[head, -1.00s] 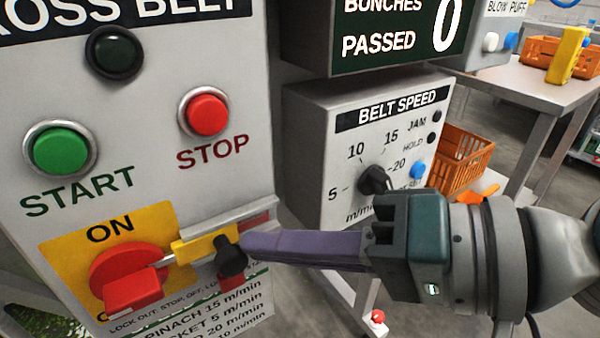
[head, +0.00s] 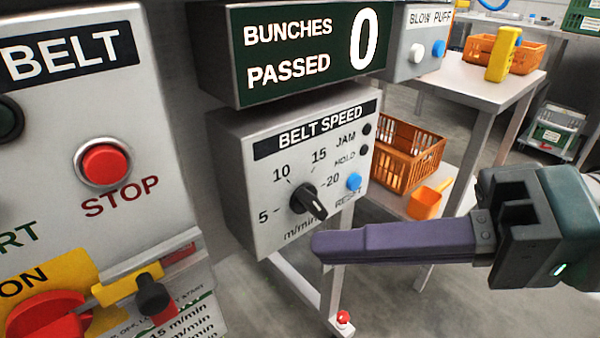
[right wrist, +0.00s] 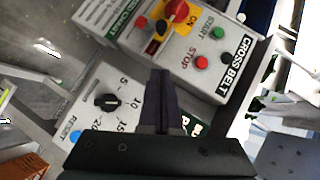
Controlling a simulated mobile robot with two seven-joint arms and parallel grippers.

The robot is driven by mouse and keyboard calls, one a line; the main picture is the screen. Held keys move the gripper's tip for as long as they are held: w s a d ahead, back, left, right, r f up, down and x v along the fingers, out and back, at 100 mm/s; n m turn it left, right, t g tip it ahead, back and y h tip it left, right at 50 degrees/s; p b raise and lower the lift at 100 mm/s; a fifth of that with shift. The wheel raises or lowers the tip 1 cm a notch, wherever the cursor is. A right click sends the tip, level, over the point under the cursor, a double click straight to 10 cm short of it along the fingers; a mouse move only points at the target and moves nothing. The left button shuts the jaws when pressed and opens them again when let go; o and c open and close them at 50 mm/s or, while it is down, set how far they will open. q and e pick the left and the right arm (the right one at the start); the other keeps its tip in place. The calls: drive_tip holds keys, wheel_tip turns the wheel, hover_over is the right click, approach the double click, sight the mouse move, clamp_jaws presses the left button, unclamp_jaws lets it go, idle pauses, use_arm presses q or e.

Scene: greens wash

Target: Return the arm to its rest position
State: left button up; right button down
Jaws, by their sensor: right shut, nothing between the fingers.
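My right gripper (head: 330,245) comes in from the right in the head view, with its purple-grey fingers shut and nothing between them. It hangs in free air in front of the lower part of the belt speed box (head: 240,170). Its fingers also show in the right wrist view (right wrist: 160,85), pointing towards the panels. The left gripper is not in view. The red rotary switch (head: 45,315) on its yellow ON plate is at the lower left, with a yellow slider and black knob (head: 155,297) beside it, apart from the gripper.
The cross belt panel (head: 150,120) with the red STOP button (head: 104,165) stands at left. The belt speed dial (head: 308,200) points to the lower right. A counter display (head: 300,50) reads 0. A steel table (head: 470,80) and orange crates (head: 405,155) stand behind. Floor shows below the gripper.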

drive_tip(key=s+r+n+g+h+p, duration=0.1)
drive_tip(key=s+r+n+h+p, duration=0.35)
drive_tip(key=p, duration=1.05)
drive_tip(key=s+d+r+m+h+p, duration=0.1)
drive_tip(key=s+d+r+h+p, duration=0.3)
drive_tip(key=d+r+p, duration=0.25)
drive_tip(key=s+d+r+m+h+p, duration=0.2)
drive_tip(key=s+d+r+h+p, duration=0.3)
drive_tip(key=r+p, duration=0.3)
use_arm(q)
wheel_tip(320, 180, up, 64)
drive_tip(key=p, duration=3.5)
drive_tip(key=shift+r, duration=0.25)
use_arm(e)
wheel_tip(320, 180, up, 35)
drive_tip(key=w+d, duration=0.1)
drive_tip(key=shift+w, duration=0.25)
drive_tip(key=shift+d, duration=0.1)
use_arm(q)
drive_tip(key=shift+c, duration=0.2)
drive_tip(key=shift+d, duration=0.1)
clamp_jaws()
